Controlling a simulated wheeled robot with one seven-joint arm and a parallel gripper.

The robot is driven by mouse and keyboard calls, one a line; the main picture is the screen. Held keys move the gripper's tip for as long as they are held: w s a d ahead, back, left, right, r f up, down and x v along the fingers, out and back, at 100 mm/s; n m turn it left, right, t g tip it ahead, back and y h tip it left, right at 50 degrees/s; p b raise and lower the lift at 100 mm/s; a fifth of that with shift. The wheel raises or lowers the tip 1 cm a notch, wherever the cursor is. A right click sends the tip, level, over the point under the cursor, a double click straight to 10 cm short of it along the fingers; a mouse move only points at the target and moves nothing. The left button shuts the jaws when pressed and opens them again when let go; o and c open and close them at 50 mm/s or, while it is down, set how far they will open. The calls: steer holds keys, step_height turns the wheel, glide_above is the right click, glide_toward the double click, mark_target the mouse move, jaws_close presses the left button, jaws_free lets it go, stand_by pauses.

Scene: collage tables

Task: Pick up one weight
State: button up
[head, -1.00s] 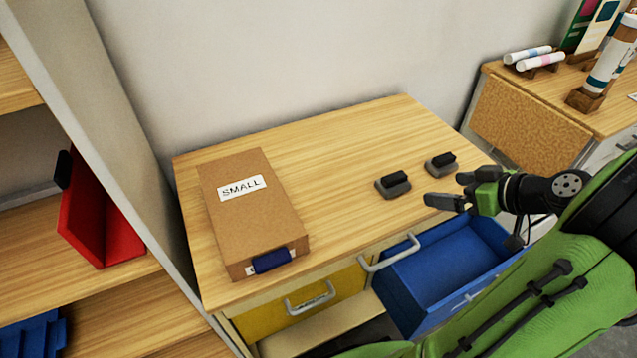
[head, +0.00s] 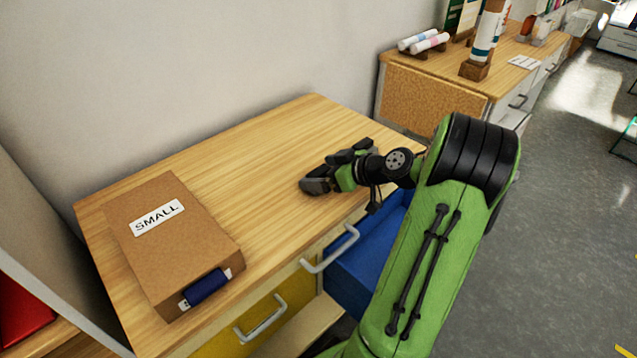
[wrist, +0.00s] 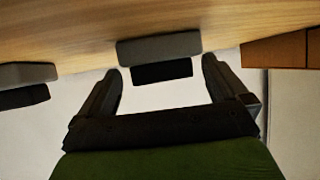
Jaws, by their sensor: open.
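Two small weights with grey bases and black tops are on the wooden table. In the wrist view, which is upside down, the nearer weight (wrist: 160,48) is centred ahead of my gripper (wrist: 162,70), its black top between the open fingertips. The other weight (wrist: 25,85) is at the left edge there. In the head view my gripper (head: 328,172) is low over the table and overlaps both weights, so they are hard to tell apart from the fingers. I cannot tell whether the fingers touch the weight. Nothing is held.
A brown box labelled SMALL (head: 180,250) lies on the table's left. Below the tabletop are a yellow drawer (head: 285,310) and an open blue drawer (head: 352,280). A cork-sided cabinet (head: 430,95) stands behind on the right. The table's (head: 245,150) middle is clear.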

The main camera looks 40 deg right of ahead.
steer(key=shift+w+a+f, duration=0.1)
steer(key=shift+w+f, duration=0.25)
steer(key=shift+w, duration=0.3)
steer(key=shift+s, duration=0.1)
steer(key=shift+c, duration=0.5)
